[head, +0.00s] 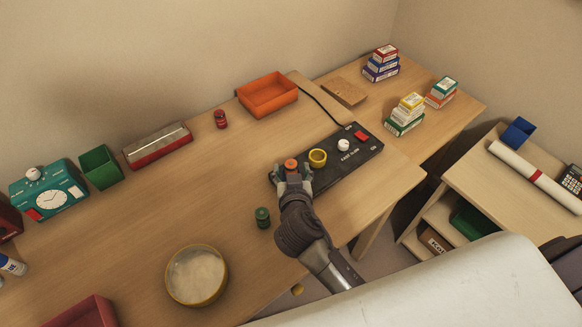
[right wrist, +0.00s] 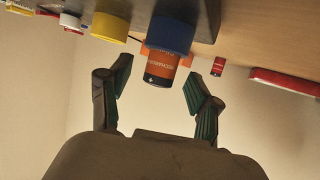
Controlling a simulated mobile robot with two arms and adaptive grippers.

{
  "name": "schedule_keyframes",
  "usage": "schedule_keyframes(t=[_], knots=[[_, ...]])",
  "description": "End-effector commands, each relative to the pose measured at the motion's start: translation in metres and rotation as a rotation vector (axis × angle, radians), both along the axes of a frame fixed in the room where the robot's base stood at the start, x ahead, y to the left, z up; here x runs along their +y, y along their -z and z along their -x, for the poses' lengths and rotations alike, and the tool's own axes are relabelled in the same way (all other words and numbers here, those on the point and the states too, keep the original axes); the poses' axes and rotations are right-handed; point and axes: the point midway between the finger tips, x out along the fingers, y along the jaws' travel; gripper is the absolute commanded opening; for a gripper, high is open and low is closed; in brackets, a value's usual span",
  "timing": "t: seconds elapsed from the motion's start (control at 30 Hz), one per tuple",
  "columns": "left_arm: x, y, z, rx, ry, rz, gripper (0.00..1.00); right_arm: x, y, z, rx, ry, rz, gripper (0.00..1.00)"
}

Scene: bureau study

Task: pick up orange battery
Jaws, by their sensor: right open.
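The orange battery (head: 291,164) stands on the left part of a black panel (head: 345,160). In the right wrist view the picture is upside down, and the battery (right wrist: 161,66), orange with a dark end, sticks out of a blue round holder (right wrist: 171,32). My right gripper (head: 292,181) is open at the battery. In the wrist view its two fingers (right wrist: 158,88) are on either side of the battery, with a gap on each side. The battery's lower part is hidden by the holder. My left gripper is not in view.
The panel also carries a yellow round holder (head: 317,157), a white knob (head: 343,145) and a red switch (head: 361,136). A green battery (head: 262,217) stands left of my right arm. A round yellow-rimmed dish (head: 197,275) is at the front. An orange tray (head: 267,95) is behind.

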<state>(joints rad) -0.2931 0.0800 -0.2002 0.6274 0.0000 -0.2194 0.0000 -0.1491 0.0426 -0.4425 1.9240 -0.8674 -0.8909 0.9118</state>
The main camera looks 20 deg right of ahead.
Motion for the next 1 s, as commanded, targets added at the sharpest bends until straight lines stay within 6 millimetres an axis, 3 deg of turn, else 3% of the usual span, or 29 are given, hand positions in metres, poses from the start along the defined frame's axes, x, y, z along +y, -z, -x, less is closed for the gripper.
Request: schedule_keyframes(t=[0.13,0.4,0.8,1.0], knots=[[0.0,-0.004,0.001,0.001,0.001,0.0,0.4,-0.004,0.006,-0.017,-0.001,-0.001,0.002,0.63],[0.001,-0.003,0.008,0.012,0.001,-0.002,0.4,-0.004,0.008,-0.02,0.0,-0.001,0.0,0.63],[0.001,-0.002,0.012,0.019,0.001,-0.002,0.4,-0.004,0.008,-0.019,0.0,-0.001,0.0,0.0],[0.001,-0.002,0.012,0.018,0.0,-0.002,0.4,-0.004,0.008,-0.019,-0.001,-0.002,-0.001,0.0]])
